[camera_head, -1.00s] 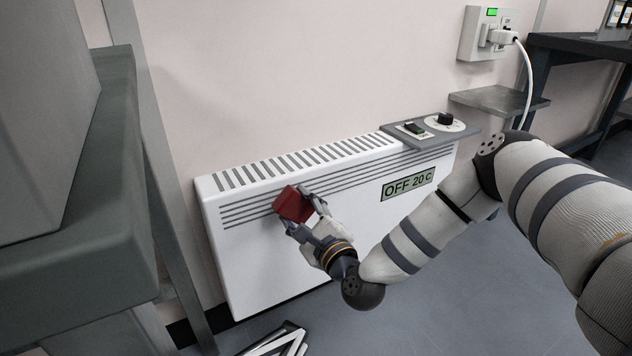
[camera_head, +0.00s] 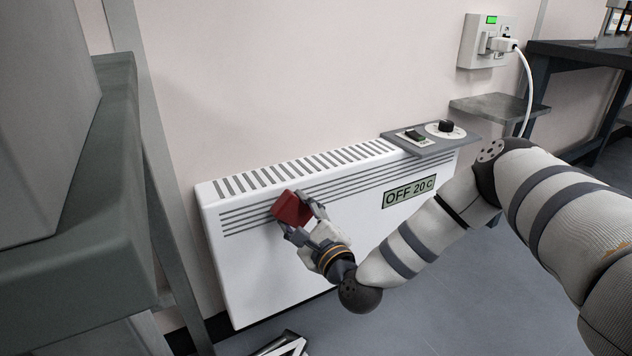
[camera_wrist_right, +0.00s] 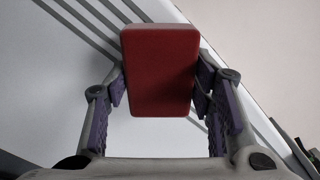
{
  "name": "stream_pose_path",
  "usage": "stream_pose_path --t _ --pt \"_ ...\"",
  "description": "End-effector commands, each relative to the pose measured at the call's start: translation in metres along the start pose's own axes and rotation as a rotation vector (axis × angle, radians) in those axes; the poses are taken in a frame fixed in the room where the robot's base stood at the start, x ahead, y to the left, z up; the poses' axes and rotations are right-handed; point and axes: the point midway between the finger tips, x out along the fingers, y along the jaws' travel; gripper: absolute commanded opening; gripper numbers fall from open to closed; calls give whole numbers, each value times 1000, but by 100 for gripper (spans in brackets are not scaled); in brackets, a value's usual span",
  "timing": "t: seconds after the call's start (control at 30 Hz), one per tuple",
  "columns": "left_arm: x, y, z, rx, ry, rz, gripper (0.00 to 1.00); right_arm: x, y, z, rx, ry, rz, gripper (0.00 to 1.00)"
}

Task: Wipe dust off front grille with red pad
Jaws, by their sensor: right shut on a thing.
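The white heater (camera_head: 262,262) hangs on the wall. Its front grille (camera_head: 350,182) is a band of dark horizontal slots below the top edge. My right gripper (camera_head: 304,217) is shut on the red pad (camera_head: 291,208), in front of the left half of the grille. In the right wrist view the red pad (camera_wrist_right: 160,70) sits between the two fingers of the right gripper (camera_wrist_right: 163,85), with grille slots behind it. I cannot tell whether the pad touches the grille. No dust can be made out. My left gripper is not in view.
A control panel (camera_head: 428,137) with a switch and knob sits at the heater's top right. A socket with a white plug (camera_head: 503,44) is on the wall above a small shelf (camera_head: 500,104). A dark grey bench (camera_head: 75,225) stands close on the left. A frame-like object (camera_head: 285,345) lies on the floor.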

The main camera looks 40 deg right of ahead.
Motion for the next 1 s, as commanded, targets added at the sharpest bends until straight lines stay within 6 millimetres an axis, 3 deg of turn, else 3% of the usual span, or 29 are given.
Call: stream_pose_path --t 0.73,1.0 --pt "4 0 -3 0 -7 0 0 13 0 -1 0 1 1 27" --pt "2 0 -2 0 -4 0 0 12 -18 -17 -1 1 -2 27"
